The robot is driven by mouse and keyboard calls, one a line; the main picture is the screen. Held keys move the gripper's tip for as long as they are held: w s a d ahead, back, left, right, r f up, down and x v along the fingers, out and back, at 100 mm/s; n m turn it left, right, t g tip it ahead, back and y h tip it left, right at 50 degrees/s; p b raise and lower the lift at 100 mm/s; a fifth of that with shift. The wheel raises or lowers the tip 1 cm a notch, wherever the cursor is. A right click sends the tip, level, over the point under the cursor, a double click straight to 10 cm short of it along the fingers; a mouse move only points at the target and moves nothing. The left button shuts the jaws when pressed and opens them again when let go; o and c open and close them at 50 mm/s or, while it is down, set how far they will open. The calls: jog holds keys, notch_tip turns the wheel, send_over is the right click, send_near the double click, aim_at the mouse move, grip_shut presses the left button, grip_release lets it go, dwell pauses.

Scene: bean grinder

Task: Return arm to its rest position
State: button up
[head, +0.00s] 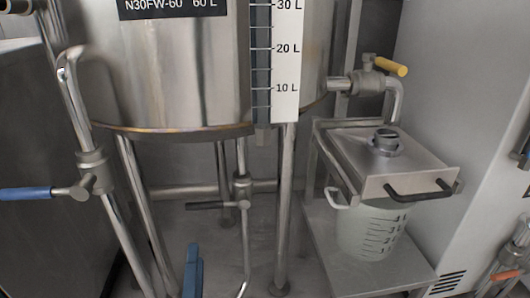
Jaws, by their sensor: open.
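I cannot make out my arm or my gripper anywhere in the head view. The task names no other object.
A steel tank (170,70) on legs fills the upper left. A blue-handled valve (40,192) juts out at left. A lidded translucent bucket (370,228) stands on a metal shelf (330,250), below a yellow-handled valve (390,67). A red-handled fitting (505,275) is at lower right.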

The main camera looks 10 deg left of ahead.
jog(key=w+d+r+m+g+h, duration=0.1)
jog(key=w+d+r+m+h, duration=0.3)
jog(key=d+r+m, duration=0.4)
jog(key=w+d+r+m+h, duration=0.3)
jog(key=d+r+m+h, duration=0.15)
jog(key=d+m, duration=0.55)
jog(key=s+r+m+t+y+p, duration=0.1)
jog(key=s+r+t+p, duration=0.3)
jog(key=r+p, duration=1)
jog(key=s+a+r+m+t+y+p, duration=0.15)
jog(key=s+r+p, duration=0.35)
jog(key=r, duration=2)
jog(key=s+r+m+t+y+p, duration=0.1)
jog(key=s+r+t+p, duration=0.3)
jog(key=r+p, duration=1)
notch_tip(320, 180, up, 40)
jog(key=p, duration=3)
jog(key=shift+d+g, duration=0.15)
jog(key=shift+g, duration=0.2)
jog(key=shift+s+n, duration=0.1)
jog(key=shift+n, duration=0.15)
jog(key=shift+c, duration=0.3)
